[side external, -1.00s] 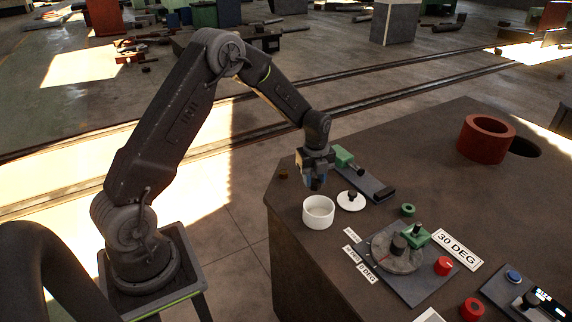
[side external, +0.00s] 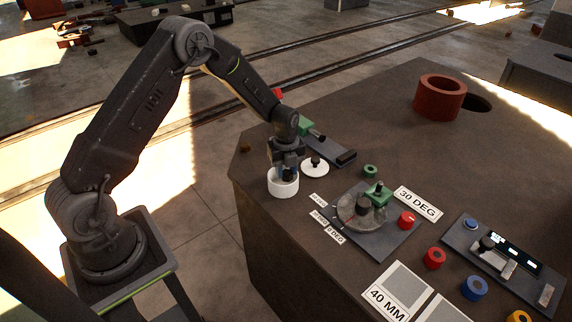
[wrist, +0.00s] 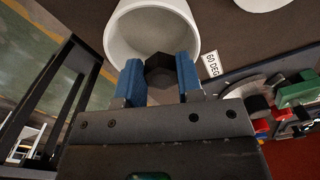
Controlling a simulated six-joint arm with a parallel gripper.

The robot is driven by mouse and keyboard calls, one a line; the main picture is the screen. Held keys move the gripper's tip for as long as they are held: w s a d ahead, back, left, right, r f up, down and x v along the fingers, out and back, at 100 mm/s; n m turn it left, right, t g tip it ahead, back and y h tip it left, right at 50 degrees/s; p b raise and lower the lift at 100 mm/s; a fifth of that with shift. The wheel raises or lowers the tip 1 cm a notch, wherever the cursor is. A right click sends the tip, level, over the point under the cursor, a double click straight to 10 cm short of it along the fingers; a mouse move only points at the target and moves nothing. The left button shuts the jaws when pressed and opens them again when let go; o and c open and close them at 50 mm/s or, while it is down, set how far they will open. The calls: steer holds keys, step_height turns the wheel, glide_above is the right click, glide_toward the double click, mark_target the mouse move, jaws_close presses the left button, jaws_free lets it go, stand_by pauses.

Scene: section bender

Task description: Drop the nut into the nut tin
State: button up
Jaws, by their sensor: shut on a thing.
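The nut tin (side external: 283,188) is a white open cup near the table's left edge. In the wrist view the tin (wrist: 122,38) lies right at my fingertips, with its mouth open. My gripper (side external: 288,172) points down at the tin's mouth. In the wrist view my gripper (wrist: 160,78) is shut on the nut, a dark six-sided piece (wrist: 160,70), between its blue finger pads. The nut overlaps the tin's opening in that view. How deep the nut sits relative to the rim is hard to tell.
A white lid with a black knob (side external: 315,167) lies just right of the tin. A green clamp on a dark rail (side external: 329,145) stands behind it. The bender plate (side external: 372,222) with its green block is to the right. A large red ring (side external: 440,98) stands farther back.

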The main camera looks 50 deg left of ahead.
steer(key=o, duration=1)
step_height(320, 180, up, 14)
steer(key=shift+f, duration=0.1)
step_height(320, 180, up, 8)
steer(key=n+t, duration=0.1)
steer(key=n, duration=0.4)
glide_above(286, 171)
steer(key=s+d, duration=0.3)
steer(key=s, duration=0.2)
steer(key=s+d+r+n+t, duration=0.2)
steer(key=s+r+n, duration=0.25)
steer(key=s, duration=0.25)
steer(key=s+d+r+n+t, duration=0.1)
steer(key=s+d+r+n, duration=0.25)
steer(key=s+n, duration=0.45)
steer(key=s, duration=0.1)
steer(key=s+d+n+t, duration=0.1)
steer(key=s+n, duration=0.1)
steer(key=s, duration=0.1)
steer(key=s+n, duration=0.2)
steer(key=s, duration=0.1)
steer(key=shift+d+n+t, duration=0.15)
steer(key=shift+n+t, duration=0.15)
steer(key=shift+n, duration=0.05)
